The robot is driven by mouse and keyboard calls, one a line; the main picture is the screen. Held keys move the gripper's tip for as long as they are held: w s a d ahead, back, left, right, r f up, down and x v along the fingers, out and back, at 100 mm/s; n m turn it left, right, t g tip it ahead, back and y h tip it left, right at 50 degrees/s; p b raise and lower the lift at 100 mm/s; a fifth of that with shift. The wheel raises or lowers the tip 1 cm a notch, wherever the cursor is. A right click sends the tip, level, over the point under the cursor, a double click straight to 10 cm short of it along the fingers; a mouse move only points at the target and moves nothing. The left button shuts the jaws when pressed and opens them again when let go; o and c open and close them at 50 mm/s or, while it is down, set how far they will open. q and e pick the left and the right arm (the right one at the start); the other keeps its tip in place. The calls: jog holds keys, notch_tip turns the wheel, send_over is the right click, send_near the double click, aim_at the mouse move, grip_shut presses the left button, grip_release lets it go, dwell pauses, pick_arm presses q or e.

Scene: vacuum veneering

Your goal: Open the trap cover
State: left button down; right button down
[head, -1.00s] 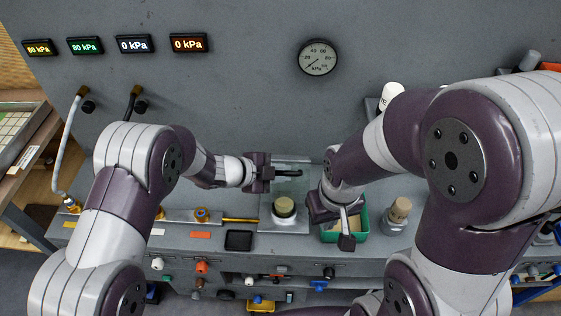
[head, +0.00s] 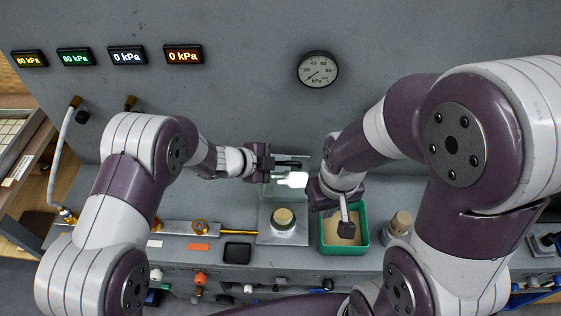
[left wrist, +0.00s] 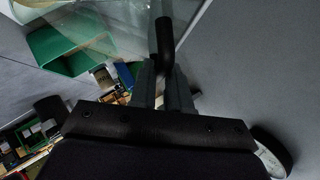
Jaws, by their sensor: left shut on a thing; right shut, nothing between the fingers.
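The trap cover (head: 300,178) is a clear plate with a bright reflection, standing raised behind the trap in the head view. The trap (head: 283,222) is a grey block with a round cream-coloured element on top. My left gripper (head: 272,163) is shut on the cover's black handle (head: 290,164). In the left wrist view the handle (left wrist: 163,40) sits between the fingers (left wrist: 165,88), with the clear cover (left wrist: 105,28) beside it. My right gripper (head: 346,229) is shut and empty, pointing down over the green bin. The cover's hinge is not clearly visible.
The green bin (head: 326,238) with tan contents stands right of the trap, with a corked jar (head: 401,222) beyond it. A black pad (head: 237,252) lies left of the trap. The grey panel (head: 230,100) with displays and a gauge (head: 318,70) rises behind.

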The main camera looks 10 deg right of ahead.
pick_arm(q)
jog(key=shift+s+f, duration=0.1)
jog(key=shift+f, duration=0.05)
jog(key=c, duration=1.1)
grip_release()
jog(key=v, duration=1.2)
jog(key=shift+a+r+b, duration=0.2)
jog(key=shift+r+b, duration=0.05)
jog(key=shift+b, duration=0.1)
